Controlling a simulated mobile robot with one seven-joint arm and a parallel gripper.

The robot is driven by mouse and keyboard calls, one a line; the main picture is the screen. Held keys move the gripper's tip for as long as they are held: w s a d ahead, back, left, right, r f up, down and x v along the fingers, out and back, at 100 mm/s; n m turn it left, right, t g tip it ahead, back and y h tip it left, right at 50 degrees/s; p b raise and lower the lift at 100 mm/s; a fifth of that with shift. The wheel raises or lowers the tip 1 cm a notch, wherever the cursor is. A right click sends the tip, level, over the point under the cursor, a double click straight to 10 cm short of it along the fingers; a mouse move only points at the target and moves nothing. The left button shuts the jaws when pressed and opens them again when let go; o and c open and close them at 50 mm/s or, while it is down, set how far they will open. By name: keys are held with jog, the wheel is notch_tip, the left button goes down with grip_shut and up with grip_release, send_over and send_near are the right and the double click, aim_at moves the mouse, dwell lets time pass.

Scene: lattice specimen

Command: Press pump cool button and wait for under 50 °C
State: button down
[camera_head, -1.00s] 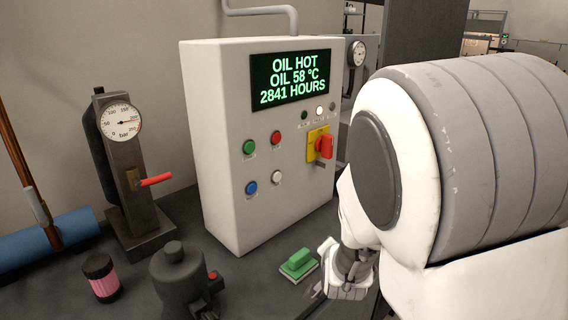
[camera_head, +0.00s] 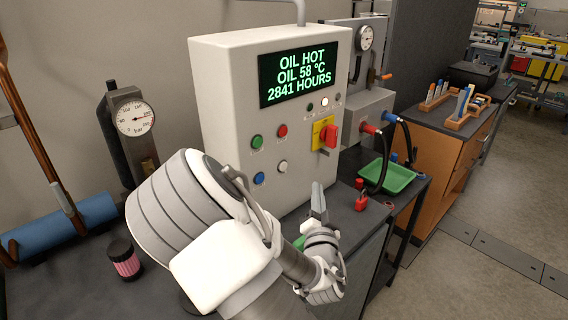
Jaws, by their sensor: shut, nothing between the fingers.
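The pale control box (camera_head: 225,100) stands on the dark bench. Its display (camera_head: 298,75) reads OIL HOT, OIL 58 °C, 2841 HOURS in green. Below it are a green button (camera_head: 257,142), a red button (camera_head: 282,131), a blue button (camera_head: 259,178) and a white button (camera_head: 282,166). Their labels are too small to read, so I cannot tell which is pump cool. My gripper (camera_head: 318,192) is shut and empty, fingers pointing up, in front of the box's lower right and apart from the buttons in the picture.
A red rotary switch on a yellow plate (camera_head: 325,134) and a lit white lamp (camera_head: 325,101) are on the box. A gauge (camera_head: 136,117) and a pink-black jar (camera_head: 124,260) are left.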

aim_at(283, 166)
dwell(0.3)
jog(key=w+a, duration=0.6)
jog(key=shift+w, duration=0.15)
jog(key=shift+a, duration=0.15)
dwell(2.1)
jog(key=shift+w+a, duration=0.25)
jog(key=shift+w, duration=0.05)
jog(key=shift+w+a+b, duration=0.25)
jog(key=shift+b, duration=0.2)
dwell(0.5)
jog(key=shift+s+d, duration=0.1)
jog(key=shift+s+d+b, duration=0.3)
jog(key=shift+s+d, duration=0.15)
jog(key=shift+s, duration=0.05)
dwell(0.4)
